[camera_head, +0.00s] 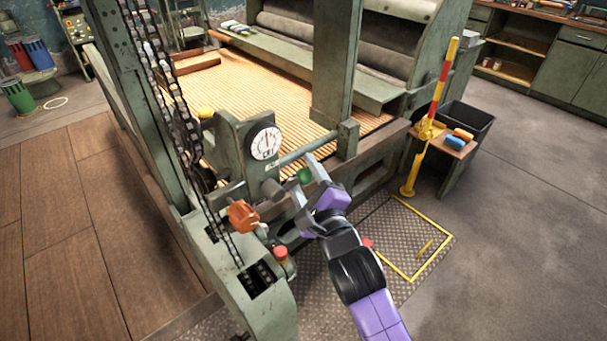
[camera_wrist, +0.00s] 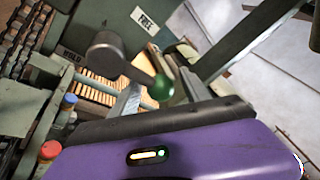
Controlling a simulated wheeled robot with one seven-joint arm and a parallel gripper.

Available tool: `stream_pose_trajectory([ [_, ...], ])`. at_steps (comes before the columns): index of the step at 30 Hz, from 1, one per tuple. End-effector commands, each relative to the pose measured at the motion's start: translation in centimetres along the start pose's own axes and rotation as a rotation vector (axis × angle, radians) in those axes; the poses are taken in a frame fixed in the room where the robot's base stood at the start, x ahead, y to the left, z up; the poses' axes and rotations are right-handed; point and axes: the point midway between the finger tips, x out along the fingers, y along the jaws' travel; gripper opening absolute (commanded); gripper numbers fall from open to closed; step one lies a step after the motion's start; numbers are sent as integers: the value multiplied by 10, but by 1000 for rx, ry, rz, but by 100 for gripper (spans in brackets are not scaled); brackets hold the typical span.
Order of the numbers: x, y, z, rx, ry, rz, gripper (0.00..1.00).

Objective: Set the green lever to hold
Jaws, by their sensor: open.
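The green lever has a round green knob (camera_head: 304,175) on a short arm from a grey hub (camera_head: 272,188), on the front of the green machine below the dial. In the wrist view the knob (camera_wrist: 160,88) stands to the lower right of the hub (camera_wrist: 105,53). The FREE label (camera_wrist: 144,20) is above right of the hub, and the HOLD label (camera_wrist: 73,57) is to its left, partly hidden. The knob is on the FREE side. My gripper (camera_head: 307,182) is open, with its fingers on either side of the knob; contact cannot be told.
A white dial (camera_head: 265,143) is above the lever. An orange knob (camera_head: 242,215) and a red button (camera_head: 281,252) are left of my gripper. A chain (camera_head: 185,120) runs down the left post.

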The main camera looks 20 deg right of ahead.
Motion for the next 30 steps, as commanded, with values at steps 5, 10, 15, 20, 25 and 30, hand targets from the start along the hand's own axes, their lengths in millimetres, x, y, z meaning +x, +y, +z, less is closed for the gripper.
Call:
stream_pose_trajectory([
  [5, 0, 0, 0, 0, 0, 0, 28],
  [10, 0, 0, 0, 0, 0, 0, 0],
  [15, 0, -1, 1, 1, -2, -1, 0],
  [20, 0, -1, 1, 1, -3, -2, 0],
  [25, 0, -1, 2, 2, -4, -3, 0],
  [30, 0, -2, 2, 2, -5, -4, 0],
])
